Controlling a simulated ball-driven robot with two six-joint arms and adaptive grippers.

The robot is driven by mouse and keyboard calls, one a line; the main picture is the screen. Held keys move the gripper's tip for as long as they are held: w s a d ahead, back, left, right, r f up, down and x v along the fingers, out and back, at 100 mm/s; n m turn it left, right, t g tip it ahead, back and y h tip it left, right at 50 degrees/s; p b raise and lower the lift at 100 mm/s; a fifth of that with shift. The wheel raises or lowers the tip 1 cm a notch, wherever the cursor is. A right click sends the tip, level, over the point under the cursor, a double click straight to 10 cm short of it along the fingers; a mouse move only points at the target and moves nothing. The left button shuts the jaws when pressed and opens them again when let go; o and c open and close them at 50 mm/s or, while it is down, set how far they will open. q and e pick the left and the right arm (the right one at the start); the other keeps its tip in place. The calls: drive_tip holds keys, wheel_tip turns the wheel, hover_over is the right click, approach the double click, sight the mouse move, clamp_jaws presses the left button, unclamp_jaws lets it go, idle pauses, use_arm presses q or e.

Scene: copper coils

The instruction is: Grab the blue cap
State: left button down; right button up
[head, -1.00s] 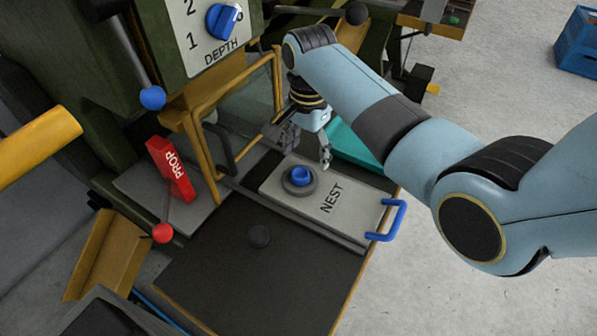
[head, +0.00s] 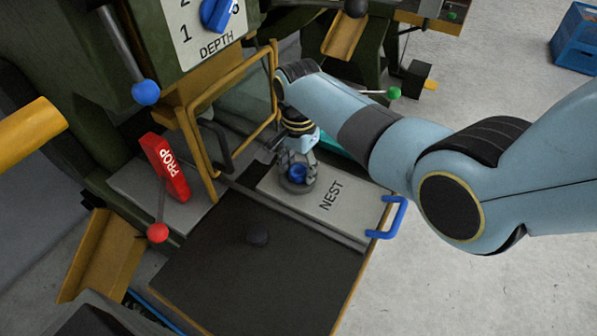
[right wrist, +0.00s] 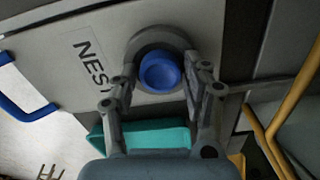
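The blue cap (head: 297,174) sits in a round grey holder (head: 296,187) on the light grey plate marked NEST (head: 335,210). In the right wrist view the cap (right wrist: 160,72) lies between the fingertips of my right gripper (right wrist: 160,84). The fingers are spread on both sides of the cap, with gaps visible, so the gripper is open around it. In the head view the right gripper (head: 297,160) comes down at the cap from behind and partly covers it. My left gripper is not in view.
A blue handle (head: 393,217) is on the plate's right end. A yellow-framed guard (head: 236,118) stands left of the gripper. A teal tray (right wrist: 146,137) lies near the plate.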

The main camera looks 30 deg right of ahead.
drive_tip(key=c, duration=0.7)
